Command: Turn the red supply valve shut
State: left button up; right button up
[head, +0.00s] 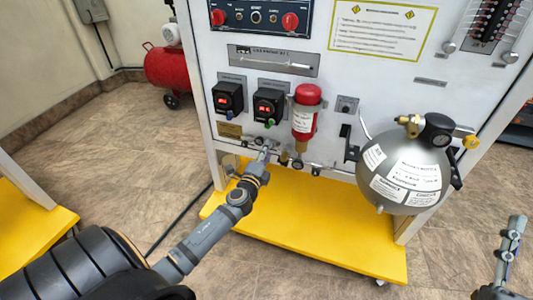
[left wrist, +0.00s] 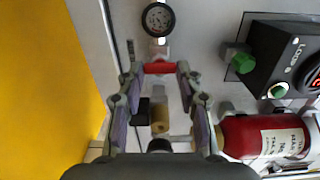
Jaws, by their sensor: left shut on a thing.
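The red supply valve handle (left wrist: 159,68) shows in the left wrist view, between the two fingertips of my left gripper (left wrist: 156,76). The fingers stand on both sides of it, shut on it. A brass fitting (left wrist: 159,118) and a dark block lie between the fingers, nearer the palm. In the head view my left gripper (head: 264,151) reaches the piping at the panel's lower edge, and it hides the valve there. My right gripper (head: 511,240) shows only partly at the lower right, away from the panel; its jaw opening is unclear.
A round gauge (left wrist: 158,19) sits just beyond the valve. A red cylinder (head: 305,112) and two black display units (head: 228,98) are mounted close by. A grey sphere tank (head: 408,170) juts out at the right. The yellow base (head: 330,235) lies below the panel.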

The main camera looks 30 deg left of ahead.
pick_arm(q)
jog(key=shift+f, duration=0.1)
jog(key=o, duration=1.1)
jog(key=shift+o, duration=0.2)
jog(key=v, duration=1.2)
